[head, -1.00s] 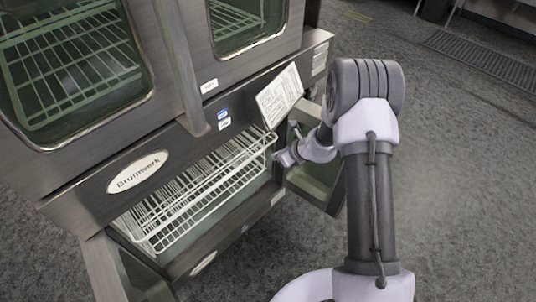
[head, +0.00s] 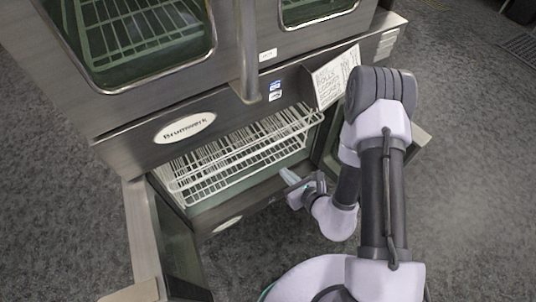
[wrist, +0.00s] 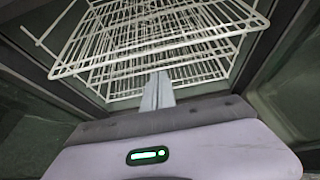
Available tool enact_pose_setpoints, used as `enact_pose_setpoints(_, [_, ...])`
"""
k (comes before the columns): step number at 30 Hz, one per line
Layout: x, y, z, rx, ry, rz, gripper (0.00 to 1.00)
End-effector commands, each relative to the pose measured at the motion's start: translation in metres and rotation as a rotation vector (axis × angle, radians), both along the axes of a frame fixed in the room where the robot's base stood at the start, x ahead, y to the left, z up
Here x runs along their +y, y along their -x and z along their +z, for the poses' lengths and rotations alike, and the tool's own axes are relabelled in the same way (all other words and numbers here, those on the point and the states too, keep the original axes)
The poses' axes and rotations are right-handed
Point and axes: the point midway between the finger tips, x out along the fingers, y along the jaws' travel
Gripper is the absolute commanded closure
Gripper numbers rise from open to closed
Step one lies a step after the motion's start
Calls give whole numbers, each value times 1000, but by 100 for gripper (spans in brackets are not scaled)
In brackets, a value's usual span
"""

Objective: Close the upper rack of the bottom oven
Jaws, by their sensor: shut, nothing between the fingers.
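The upper rack also spans the top of the wrist view (wrist: 150,62), slightly askew. A lower rack (head: 240,176) sits beneath it; in the wrist view its bars (wrist: 125,94) show under the upper one. My gripper (head: 289,177) is shut and empty, in front of the opening, right of its middle. In the wrist view its fingertips (wrist: 158,78) point at the racks, overlapping the lower bars; whether they touch is unclear.
The left oven door (head: 155,235) and right oven door (head: 415,140) stand open on either side. The closed upper oven (head: 130,45) is above. A printed card (head: 335,78) sticks out from the front panel. Grey floor (head: 470,200) is clear to the right.

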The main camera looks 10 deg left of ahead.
Motion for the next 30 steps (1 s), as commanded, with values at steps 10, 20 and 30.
enact_pose_setpoints(10, [39, -52, -35, -5, -3, 5, 100])
enact_pose_setpoints(20, [69, -94, -50, -3, -3, 4, 100])
enact_pose_setpoints(30, [73, -100, -50, -2, -3, 3, 100])
